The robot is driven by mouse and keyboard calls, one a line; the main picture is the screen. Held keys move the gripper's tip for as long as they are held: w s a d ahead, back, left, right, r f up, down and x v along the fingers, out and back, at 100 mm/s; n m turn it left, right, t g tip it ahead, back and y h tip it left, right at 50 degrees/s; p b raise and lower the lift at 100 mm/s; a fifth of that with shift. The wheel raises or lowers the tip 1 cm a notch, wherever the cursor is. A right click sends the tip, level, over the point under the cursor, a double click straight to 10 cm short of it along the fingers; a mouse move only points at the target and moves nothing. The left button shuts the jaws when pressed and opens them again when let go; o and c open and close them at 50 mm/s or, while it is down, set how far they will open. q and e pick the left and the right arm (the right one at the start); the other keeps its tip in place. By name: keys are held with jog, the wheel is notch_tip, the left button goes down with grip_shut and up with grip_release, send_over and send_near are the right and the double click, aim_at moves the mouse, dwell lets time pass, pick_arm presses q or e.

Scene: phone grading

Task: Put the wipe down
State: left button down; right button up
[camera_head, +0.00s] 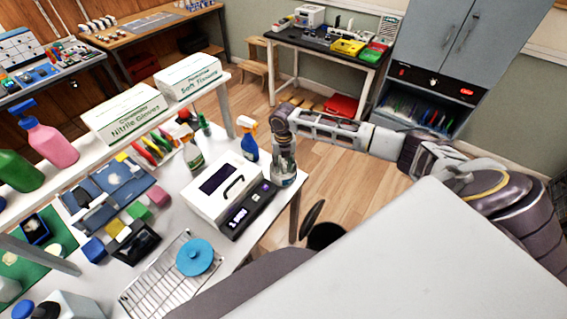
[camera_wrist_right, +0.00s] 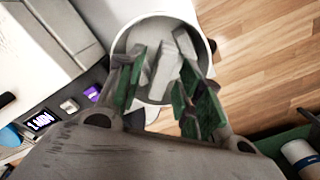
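My right gripper (camera_head: 284,140) points down over a round whitish container (camera_head: 284,172) at the right end of the white table. In the right wrist view its two green-padded fingers (camera_wrist_right: 163,85) stand apart over the container's round mouth (camera_wrist_right: 205,50). Pale, folded strips that look like the wipe (camera_wrist_right: 165,72) show between and beyond the fingertips, within the outline of the rim. I cannot tell whether the fingers touch them. My left gripper is out of view.
A white machine with a dark display (camera_head: 222,185) stands just left of the container. A wire rack (camera_head: 160,280) with a blue disc (camera_head: 195,256) lies nearer. Wooden floor is clear at right.

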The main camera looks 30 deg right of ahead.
aim_at(283, 163)
notch_tip(283, 163, up, 13)
jog(key=b, duration=0.1)
jog(key=shift+b, duration=0.3)
dwell(0.4)
dwell(0.6)
